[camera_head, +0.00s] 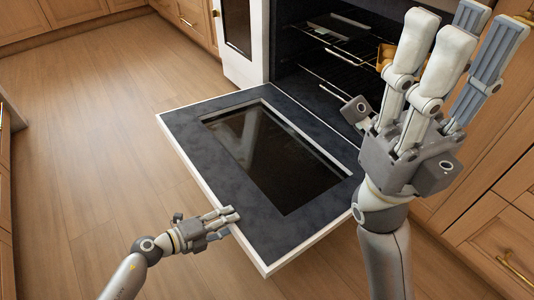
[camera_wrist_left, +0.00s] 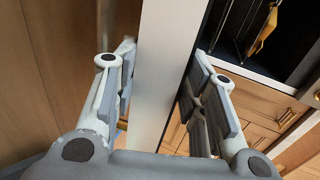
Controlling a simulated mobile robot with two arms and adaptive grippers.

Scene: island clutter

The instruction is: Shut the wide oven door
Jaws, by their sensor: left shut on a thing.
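The wide oven door (camera_head: 182,133) is folded down open, nearly level, with a dark inner face, a glass window (camera_head: 275,155) and a white outer edge. My left gripper (camera_head: 222,222) is shut on the oven door's front white edge, near its right corner. In the left wrist view the door's white edge (camera_wrist_left: 168,65) passes between the two fingers of my left gripper (camera_wrist_left: 163,90). My right gripper (camera_head: 440,65) is raised, with its fingers spread upward, open and empty. It hides part of the oven's right side.
The oven cavity (camera_head: 300,65) is open behind the door, with wire racks (camera_head: 345,55) and a yellowish item (camera_head: 385,57) inside. Wooden cabinets (camera_head: 500,190) stand right of the oven. The wood floor (camera_head: 80,130) left of the door is clear.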

